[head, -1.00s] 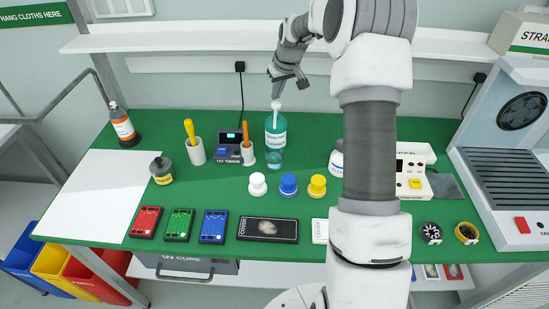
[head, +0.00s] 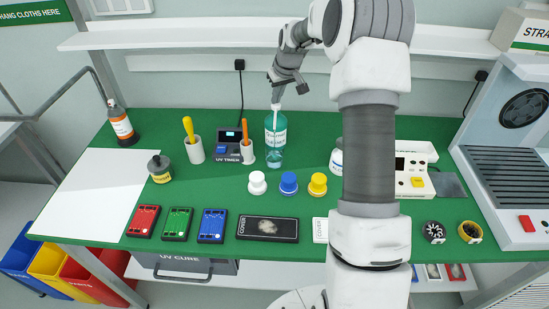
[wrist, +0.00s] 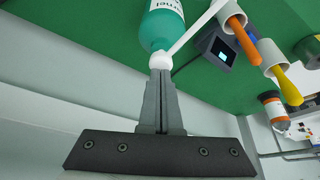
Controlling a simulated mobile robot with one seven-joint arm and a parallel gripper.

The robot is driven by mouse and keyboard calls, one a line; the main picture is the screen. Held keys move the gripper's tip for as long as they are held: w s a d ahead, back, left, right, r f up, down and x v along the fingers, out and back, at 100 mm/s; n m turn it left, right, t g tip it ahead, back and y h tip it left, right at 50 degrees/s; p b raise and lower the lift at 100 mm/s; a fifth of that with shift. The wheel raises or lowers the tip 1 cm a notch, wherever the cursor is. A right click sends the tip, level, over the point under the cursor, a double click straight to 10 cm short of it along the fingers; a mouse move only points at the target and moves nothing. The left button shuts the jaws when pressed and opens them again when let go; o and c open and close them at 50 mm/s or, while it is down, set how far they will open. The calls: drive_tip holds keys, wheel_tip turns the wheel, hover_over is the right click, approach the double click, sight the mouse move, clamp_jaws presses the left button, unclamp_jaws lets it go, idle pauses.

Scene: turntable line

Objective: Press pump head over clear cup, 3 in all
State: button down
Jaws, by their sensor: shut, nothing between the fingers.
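A teal bottle (head: 276,128) with a white label stands at the back middle of the green table, in the head view. Its white pump head (head: 276,107) is on top, with a long spout slanting toward the front. In the wrist view the pump head (wrist: 160,61) lies right at my fingertips, and the bottle (wrist: 162,25) is beyond it. My gripper (head: 277,101) points down over the pump head, its shut, empty fingers touching or almost touching its top. In the wrist view the fingers (wrist: 160,74) are together.
An orange-handled tool in a white holder (head: 247,155) and a UV timer (head: 228,146) stand just left of the bottle. White (head: 257,184), blue (head: 288,184) and yellow (head: 317,185) caps sit in front. A wall shelf (head: 215,40) runs behind.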

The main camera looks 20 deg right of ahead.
drive_tip(key=shift+s+f, duration=0.1)
drive_tip(key=shift+r+p, duration=0.95)
drive_tip(key=shift+r, duration=0.35)
drive_tip(key=shift+f, duration=0.15)
drive_tip(key=shift+f+b, duration=0.95)
drive_tip(key=shift+f, duration=0.3)
drive_tip(key=shift+r+p, duration=0.85)
drive_tip(key=shift+r, duration=0.55)
drive_tip(key=shift+r, duration=0.15)
wheel_tip(320, 180, up, 6)
drive_tip(key=p, duration=0.3)
drive_tip(key=shift+p, duration=0.4)
